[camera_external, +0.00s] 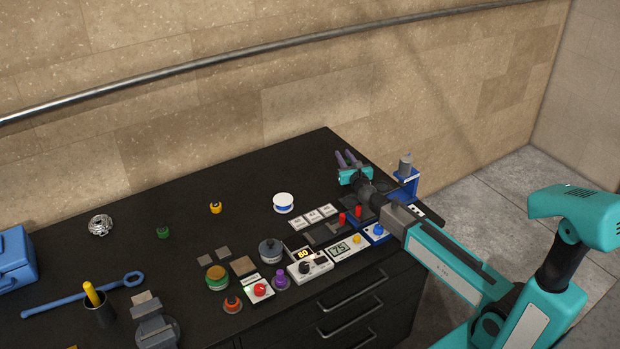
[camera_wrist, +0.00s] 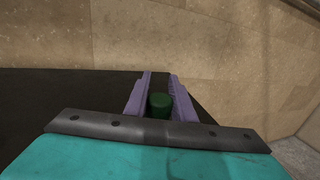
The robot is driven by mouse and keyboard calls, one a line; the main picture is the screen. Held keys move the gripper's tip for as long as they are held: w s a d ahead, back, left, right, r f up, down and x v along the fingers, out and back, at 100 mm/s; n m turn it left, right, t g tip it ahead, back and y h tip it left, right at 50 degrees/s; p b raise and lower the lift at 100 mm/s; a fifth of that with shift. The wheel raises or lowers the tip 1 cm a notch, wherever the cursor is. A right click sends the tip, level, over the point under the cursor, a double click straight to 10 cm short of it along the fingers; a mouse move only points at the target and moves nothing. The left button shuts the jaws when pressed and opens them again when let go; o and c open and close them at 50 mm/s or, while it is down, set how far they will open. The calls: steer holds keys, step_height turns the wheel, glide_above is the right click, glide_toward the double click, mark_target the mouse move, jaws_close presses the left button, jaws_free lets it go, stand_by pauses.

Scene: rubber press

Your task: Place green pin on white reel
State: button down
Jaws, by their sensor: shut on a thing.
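My gripper (camera_external: 347,158) is near the table's back right corner, its purple fingers pointing toward the wall. In the wrist view the fingers (camera_wrist: 160,86) are shut on a dark green pin (camera_wrist: 160,106), which sits between them. The pin is hidden or too small to make out in the external view. The white reel (camera_external: 283,203) lies on the black table, left of and nearer the camera than my gripper. It has a blue edge band, and nothing shows on its top. The reel is not in the wrist view.
A small green ring-like piece (camera_external: 163,232) and a yellow one (camera_external: 215,207) lie left of the reel. A blue-based stand (camera_external: 405,182) is right of my gripper. Table behind the reel is clear.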

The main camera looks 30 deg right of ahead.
steer(key=shift+f, duration=0.15)
steer(key=c, duration=1.5)
jaws_free()
steer(key=shift+s, duration=0.1)
steer(key=shift+b+v, duration=0.8)
steer(key=shift+v, duration=2.85)
steer(key=shift+o, duration=0.2)
